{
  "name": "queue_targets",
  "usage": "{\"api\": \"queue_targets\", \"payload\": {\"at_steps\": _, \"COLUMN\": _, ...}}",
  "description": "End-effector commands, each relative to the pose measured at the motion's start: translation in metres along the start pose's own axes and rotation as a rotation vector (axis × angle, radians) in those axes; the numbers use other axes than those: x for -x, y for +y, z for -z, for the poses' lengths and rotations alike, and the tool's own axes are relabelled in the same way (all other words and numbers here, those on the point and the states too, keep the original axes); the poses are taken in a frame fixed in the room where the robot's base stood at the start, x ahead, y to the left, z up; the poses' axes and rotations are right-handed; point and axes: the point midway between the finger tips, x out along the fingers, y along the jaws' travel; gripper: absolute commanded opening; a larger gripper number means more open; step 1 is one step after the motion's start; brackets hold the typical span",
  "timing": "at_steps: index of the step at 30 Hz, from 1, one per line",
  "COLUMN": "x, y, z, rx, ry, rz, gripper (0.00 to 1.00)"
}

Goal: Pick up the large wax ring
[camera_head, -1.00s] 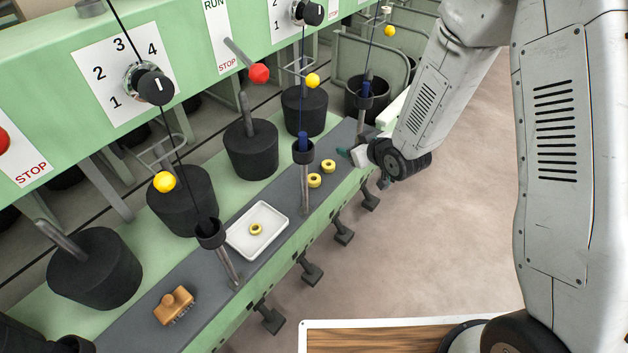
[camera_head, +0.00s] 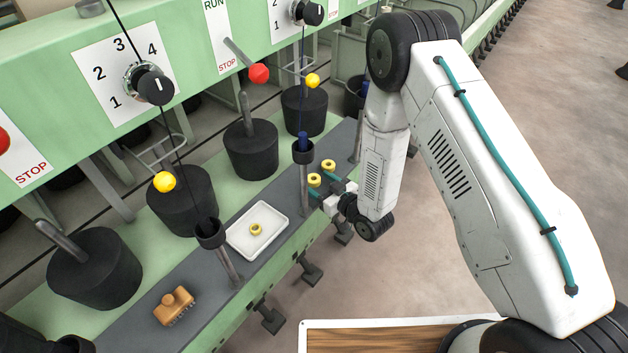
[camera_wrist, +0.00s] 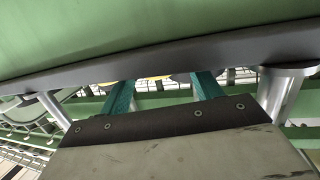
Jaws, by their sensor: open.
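Two yellow wax rings lie on the grey ledge, one farther (camera_head: 328,165) and one nearer (camera_head: 314,180). A third yellow ring (camera_head: 256,229) lies in the white tray (camera_head: 238,243). I cannot tell surely which is the large one. My gripper (camera_head: 323,184) is open, its teal fingers at the ledge's front edge, pointing toward the two loose rings. In the wrist view the open fingers of my gripper (camera_wrist: 163,88) show apart, with slivers of yellow (camera_wrist: 180,77) between them, mostly hidden by the ledge edge. I see nothing held.
A metal post with a black cup (camera_head: 303,152) stands just left of the loose rings. A wooden brush (camera_head: 174,306) lies at the near end of the ledge. Black bobbins (camera_head: 250,150) stand behind. The floor to the right is open.

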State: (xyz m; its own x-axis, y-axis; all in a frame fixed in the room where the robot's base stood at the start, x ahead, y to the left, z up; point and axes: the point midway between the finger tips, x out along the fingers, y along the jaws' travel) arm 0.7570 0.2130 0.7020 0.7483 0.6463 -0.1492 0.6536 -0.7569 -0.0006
Motion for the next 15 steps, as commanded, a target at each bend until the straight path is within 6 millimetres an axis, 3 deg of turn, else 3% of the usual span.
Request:
{"api": "queue_targets", "payload": {"at_steps": 6, "x": -0.028, "y": 0.001, "z": 0.001, "rx": 0.001, "ry": 0.001, "rz": 0.000, "gripper": 0.64}}
{"api": "queue_targets", "payload": {"at_steps": 14, "x": -0.030, "y": 0.001, "z": 0.001, "rx": 0.000, "ry": 0.000, "rz": 0.000, "gripper": 0.64}}
{"api": "queue_targets", "payload": {"at_steps": 15, "x": -0.030, "y": 0.001, "z": 0.001, "rx": 0.000, "ry": -0.001, "rz": 0.000, "gripper": 0.56}}
